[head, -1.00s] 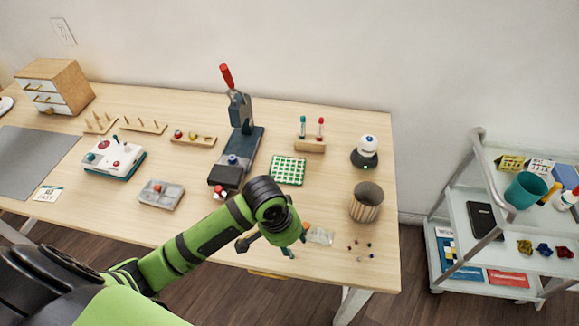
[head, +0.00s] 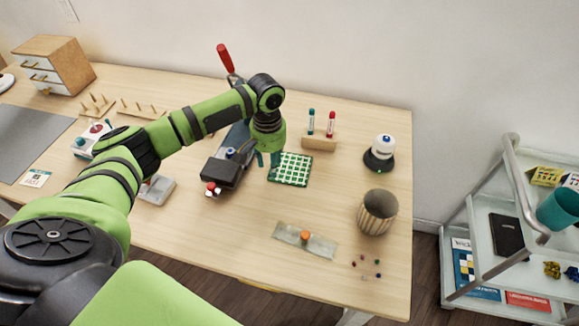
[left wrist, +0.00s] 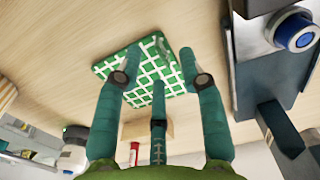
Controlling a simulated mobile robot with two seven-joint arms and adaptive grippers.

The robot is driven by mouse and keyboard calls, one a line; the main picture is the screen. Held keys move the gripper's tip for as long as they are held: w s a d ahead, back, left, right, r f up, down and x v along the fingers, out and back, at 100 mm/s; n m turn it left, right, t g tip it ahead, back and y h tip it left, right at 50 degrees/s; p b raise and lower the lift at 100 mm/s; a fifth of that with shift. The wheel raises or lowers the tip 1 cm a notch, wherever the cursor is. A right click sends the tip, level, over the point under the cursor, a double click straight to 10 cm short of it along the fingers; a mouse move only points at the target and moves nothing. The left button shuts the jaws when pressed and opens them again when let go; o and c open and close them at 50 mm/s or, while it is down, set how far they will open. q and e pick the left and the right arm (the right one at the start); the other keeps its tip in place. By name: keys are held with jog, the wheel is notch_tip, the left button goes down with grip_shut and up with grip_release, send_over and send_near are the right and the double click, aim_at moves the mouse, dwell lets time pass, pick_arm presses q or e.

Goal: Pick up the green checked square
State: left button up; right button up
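The green checked square (head: 293,170) lies flat on the wooden table, right of the dark press. It also shows in the left wrist view (left wrist: 138,76), partly behind the fingers. My left gripper (head: 269,171) points down at the square's left edge in the head view. In the left wrist view its teal fingers (left wrist: 158,72) are spread apart with nothing between them, and the square lies beyond their tips. I cannot tell whether the tips touch it. My right gripper is not in view.
The press (head: 229,165) with a red handle stands close on the left. A wooden stand with two tubes (head: 319,141) is behind the square.

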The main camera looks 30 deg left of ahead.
pick_arm(q)
notch_tip(320, 180, down, 2)
jog(key=shift+f, duration=0.35)
grip_shut()
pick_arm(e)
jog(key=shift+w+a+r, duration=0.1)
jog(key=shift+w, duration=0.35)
pick_arm(q)
jog(key=shift+r, duration=0.1)
